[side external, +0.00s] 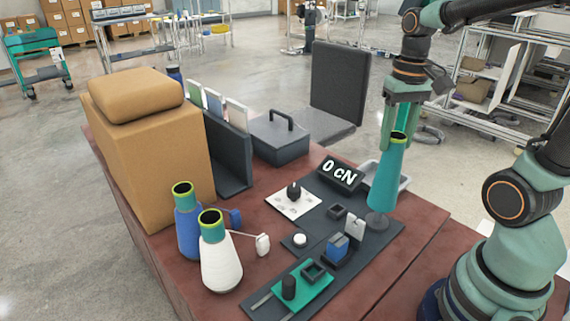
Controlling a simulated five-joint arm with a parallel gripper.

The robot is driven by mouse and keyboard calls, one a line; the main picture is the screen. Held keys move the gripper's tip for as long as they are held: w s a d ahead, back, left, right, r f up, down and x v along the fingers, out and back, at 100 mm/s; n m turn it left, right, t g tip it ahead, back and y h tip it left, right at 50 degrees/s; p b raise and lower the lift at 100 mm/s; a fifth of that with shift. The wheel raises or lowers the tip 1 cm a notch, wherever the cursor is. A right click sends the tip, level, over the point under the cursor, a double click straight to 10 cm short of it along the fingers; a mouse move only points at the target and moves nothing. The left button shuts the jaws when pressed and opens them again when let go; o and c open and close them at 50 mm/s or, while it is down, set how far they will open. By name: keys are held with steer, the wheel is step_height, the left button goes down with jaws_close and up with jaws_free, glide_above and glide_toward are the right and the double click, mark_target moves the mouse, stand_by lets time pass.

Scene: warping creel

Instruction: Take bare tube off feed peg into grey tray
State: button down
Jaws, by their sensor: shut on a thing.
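A display (340,174) reading "0 cN" stands left of the tube. White (221,262) and blue (187,225) cones stand at front left by a large tan box (150,150). Small fixtures and a teal plate (303,290) fill the dark mat. A grey toolbox (279,138) is behind.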

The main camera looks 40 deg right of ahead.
steer(key=shift+r, duration=4.9)
steer(key=shift+r, duration=1.5)
steer(key=w+d, duration=0.4)
steer(key=d, duration=0.3)
steer(key=w+d, duration=0.4)
steer(key=d, duration=0.3)
steer(key=shift+w+d, duration=0.25)
steer(key=shift+d, duration=0.1)
steer(key=shift+f, duration=0.15)
step_height(320, 180, down, 16)
